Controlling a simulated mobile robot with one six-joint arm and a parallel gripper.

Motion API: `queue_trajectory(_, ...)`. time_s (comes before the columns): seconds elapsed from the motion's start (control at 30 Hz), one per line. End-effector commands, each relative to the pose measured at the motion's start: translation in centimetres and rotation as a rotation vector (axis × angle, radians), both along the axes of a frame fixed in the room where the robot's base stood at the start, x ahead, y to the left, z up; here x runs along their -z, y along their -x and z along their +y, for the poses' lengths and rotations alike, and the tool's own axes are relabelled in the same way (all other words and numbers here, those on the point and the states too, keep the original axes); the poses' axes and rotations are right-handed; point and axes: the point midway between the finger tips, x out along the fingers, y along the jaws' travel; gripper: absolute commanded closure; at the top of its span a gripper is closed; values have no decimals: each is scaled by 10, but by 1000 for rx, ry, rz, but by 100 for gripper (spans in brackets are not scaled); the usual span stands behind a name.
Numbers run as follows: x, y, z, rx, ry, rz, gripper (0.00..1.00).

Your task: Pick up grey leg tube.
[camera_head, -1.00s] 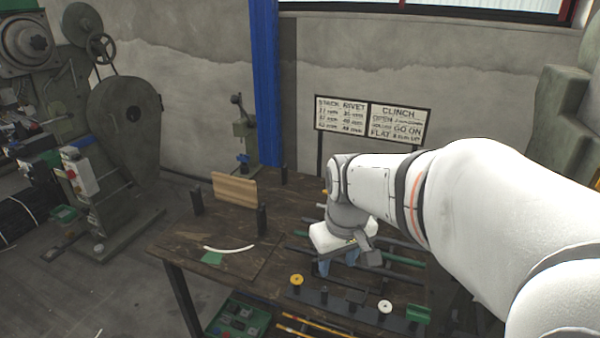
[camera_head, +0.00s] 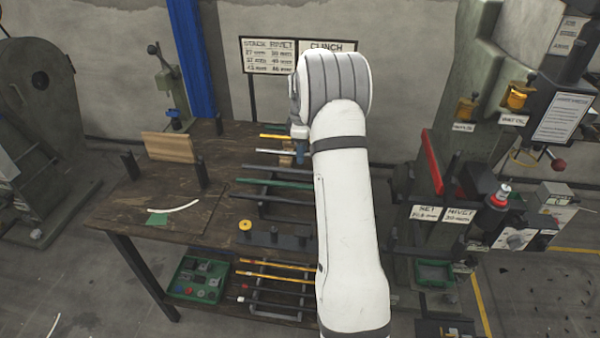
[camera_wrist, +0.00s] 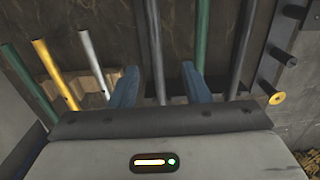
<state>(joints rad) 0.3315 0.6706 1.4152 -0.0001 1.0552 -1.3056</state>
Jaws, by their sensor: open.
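Two dark grey tubes lie in the row of tubes on the wooden table. In the wrist view one grey tube (camera_wrist: 154,45) runs between the two blue fingers of my gripper (camera_wrist: 160,82), which is open and empty; contact cannot be made out. The other grey tube (camera_wrist: 243,45) lies to the right, past a green tube (camera_wrist: 202,35). In the head view the grey tubes show in part (camera_head: 268,169), and my arm hides their right ends. My gripper (camera_head: 300,152) is mostly hidden there, with a bit of blue finger showing over the far tubes.
A white tube (camera_wrist: 93,60) and a yellow tube (camera_wrist: 56,72) lie left of the fingers. Black pegs and a yellow knob (camera_head: 245,225) stand along the near table edge. A rivet press (camera_head: 500,200) stands to the right.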

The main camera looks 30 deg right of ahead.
Motion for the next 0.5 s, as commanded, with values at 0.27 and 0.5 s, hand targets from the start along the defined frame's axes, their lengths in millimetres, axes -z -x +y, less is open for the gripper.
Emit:
queue_trajectory(0.27, 31, -2, -1, -2, -1, 4, 57)
queue_trajectory(0.5, 66, -6, -2, -1, -1, 4, 57)
